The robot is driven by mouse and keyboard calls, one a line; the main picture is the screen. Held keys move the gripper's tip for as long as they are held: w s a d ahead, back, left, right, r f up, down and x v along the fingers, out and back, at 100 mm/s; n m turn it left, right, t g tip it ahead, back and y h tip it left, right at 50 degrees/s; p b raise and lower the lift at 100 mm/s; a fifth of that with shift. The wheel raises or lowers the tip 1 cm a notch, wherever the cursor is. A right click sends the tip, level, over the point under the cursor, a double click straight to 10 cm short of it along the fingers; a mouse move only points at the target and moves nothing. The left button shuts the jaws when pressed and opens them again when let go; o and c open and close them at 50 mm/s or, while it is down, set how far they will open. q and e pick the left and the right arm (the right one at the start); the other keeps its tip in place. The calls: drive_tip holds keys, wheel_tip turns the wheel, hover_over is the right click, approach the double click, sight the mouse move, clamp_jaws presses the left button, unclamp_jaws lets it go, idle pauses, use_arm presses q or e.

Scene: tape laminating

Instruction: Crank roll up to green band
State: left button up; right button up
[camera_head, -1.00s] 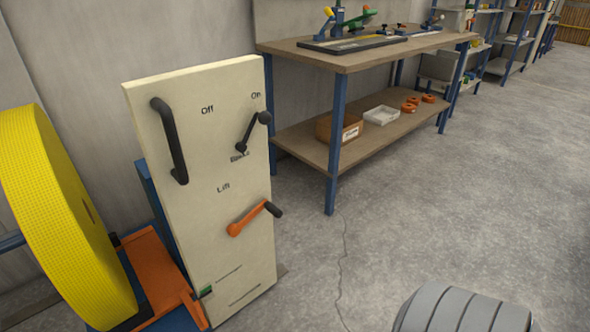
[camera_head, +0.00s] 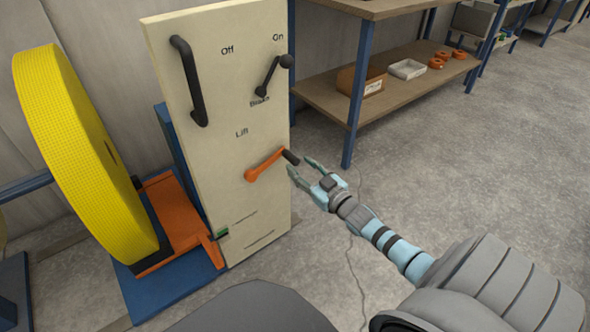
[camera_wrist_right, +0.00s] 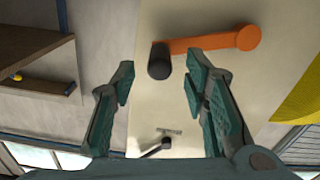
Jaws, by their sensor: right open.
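The yellow roll (camera_head: 85,155) stands upright on the left, above an orange and blue stand (camera_head: 175,215). The cream panel (camera_head: 195,75) beside it carries an orange crank (camera_head: 262,167) under the word "Lift", with a black knob (camera_head: 291,157) at its right end. A green mark (camera_head: 222,233) shows at the panel's lower left. My right gripper (camera_head: 302,170) is open and empty, its fingertips close to the knob. In the right wrist view, the knob (camera_wrist_right: 159,60) lies ahead between the open fingers (camera_wrist_right: 160,82), and the orange crank arm (camera_wrist_right: 215,41) runs right from it. My left gripper is not in view.
The panel also has a black handle (camera_head: 190,82) and a black brake lever (camera_head: 270,75) marked Off and On. A workbench (camera_head: 335,95) with a box, a tray and orange rolls on its lower shelf stands behind. The floor (camera_head: 460,165) to the right is clear.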

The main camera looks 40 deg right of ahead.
sight(297, 163)
drive_tip(key=shift+w+r+b, duration=0.1)
drive_tip(key=shift+w+b, duration=0.35)
drive_tip(key=shift+w, duration=1.45)
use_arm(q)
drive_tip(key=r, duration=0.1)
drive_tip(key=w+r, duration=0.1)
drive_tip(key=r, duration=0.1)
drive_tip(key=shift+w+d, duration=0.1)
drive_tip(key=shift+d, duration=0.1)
use_arm(e)
drive_tip(key=shift+c, duration=0.3)
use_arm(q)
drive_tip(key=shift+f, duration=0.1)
use_arm(e)
clamp_jaws()
